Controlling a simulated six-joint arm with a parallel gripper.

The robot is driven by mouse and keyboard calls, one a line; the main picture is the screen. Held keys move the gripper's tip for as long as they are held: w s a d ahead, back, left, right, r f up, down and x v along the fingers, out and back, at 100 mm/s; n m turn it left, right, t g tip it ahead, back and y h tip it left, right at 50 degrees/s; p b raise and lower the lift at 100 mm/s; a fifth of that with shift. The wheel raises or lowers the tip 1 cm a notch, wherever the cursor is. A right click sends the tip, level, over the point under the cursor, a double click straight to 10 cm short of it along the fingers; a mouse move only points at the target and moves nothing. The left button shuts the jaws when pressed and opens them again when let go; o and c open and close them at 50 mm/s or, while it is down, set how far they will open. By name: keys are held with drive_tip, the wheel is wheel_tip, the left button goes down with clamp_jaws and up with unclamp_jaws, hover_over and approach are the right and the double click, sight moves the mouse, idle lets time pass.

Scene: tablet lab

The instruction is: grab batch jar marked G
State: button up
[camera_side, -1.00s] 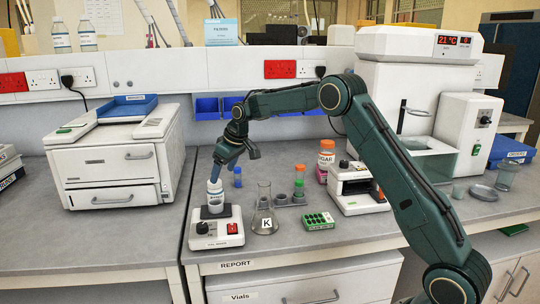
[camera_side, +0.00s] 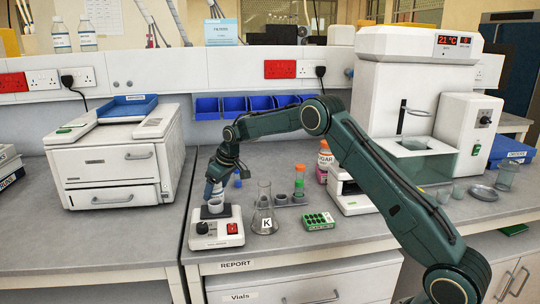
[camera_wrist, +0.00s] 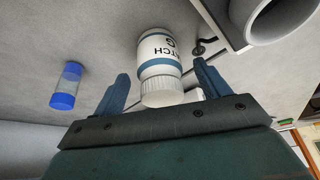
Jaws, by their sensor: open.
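The batch jar marked G (camera_wrist: 159,58) is white with a blue band and a white ribbed cap. Its printed label shows in the wrist view, and its cap points toward my gripper. My gripper (camera_wrist: 161,72) is open, with one blue finger on each side of the cap and visible gaps between. In the side view my gripper (camera_side: 214,179) hangs low over the jar (camera_side: 217,190), which is mostly hidden behind the fingers and the stirrer's vessel.
A white stirrer (camera_side: 216,236) with a grey vessel (camera_side: 216,206) stands close in front. A blue-capped vial (camera_wrist: 67,86) stands nearby. A flask marked K (camera_side: 264,224), a green rack (camera_side: 319,221) and an orange-capped tube (camera_side: 299,182) are to the right.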

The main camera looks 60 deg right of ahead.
drive_tip(key=shift+x, duration=1.05)
drive_tip(key=c, duration=1.1)
